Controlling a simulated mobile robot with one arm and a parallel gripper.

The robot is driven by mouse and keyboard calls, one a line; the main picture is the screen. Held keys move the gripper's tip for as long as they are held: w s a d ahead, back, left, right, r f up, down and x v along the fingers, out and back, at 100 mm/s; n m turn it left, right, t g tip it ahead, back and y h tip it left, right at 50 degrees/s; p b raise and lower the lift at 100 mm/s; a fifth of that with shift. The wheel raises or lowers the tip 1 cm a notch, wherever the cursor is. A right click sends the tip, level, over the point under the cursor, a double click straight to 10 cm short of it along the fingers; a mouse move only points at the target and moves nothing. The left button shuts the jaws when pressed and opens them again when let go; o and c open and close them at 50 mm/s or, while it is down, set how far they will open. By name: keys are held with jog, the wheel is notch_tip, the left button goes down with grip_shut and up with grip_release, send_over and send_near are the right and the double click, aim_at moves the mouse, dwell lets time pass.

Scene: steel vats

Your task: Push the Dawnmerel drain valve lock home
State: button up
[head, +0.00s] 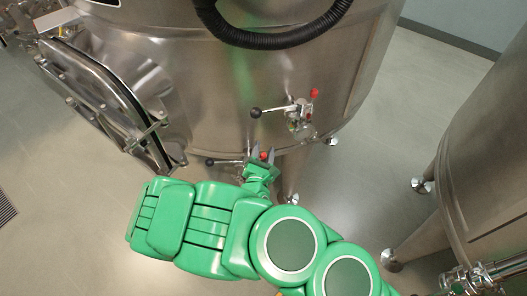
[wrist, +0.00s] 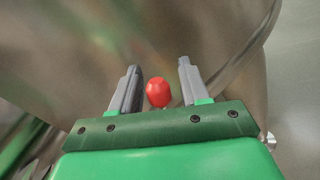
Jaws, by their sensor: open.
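A steel vat (head: 215,80) fills the upper middle of the head view. Low on its side, a lower valve has a lever with a black knob (head: 210,162) and a red knob (head: 264,156). My gripper (head: 262,152) is open at that red knob, with its fingers pointing towards the vat. In the wrist view the red knob (wrist: 158,92) shows between the two grey fingers (wrist: 158,68), with a gap on each side. The valve's body is mostly hidden by my gripper. I cannot read any name marking the Dawnmerel valve.
An upper valve has a black-knobbed lever (head: 278,110) and its own red knob (head: 314,93), close above my gripper. A black hose (head: 270,38) loops across the vat. An oval hatch (head: 105,90) is at left. A second vat (head: 490,150) stands at right; floor lies between.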

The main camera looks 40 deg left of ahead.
grip_shut()
dwell(0.3)
jog(key=shift+s+a+r+n+t+y, duration=0.15)
jog(key=shift+s+a+n+y, duration=0.1)
jog(key=shift+n, duration=0.7)
jog(key=shift+s+a+n+t+y, duration=0.1)
jog(key=shift+s+a+n+y, duration=0.15)
jog(key=shift+n, duration=0.65)
jog(key=shift+s+a+r+n+t+y, duration=0.15)
jog(key=shift+a+n, duration=0.15)
jog(key=shift+n, duration=0.65)
grip_release()
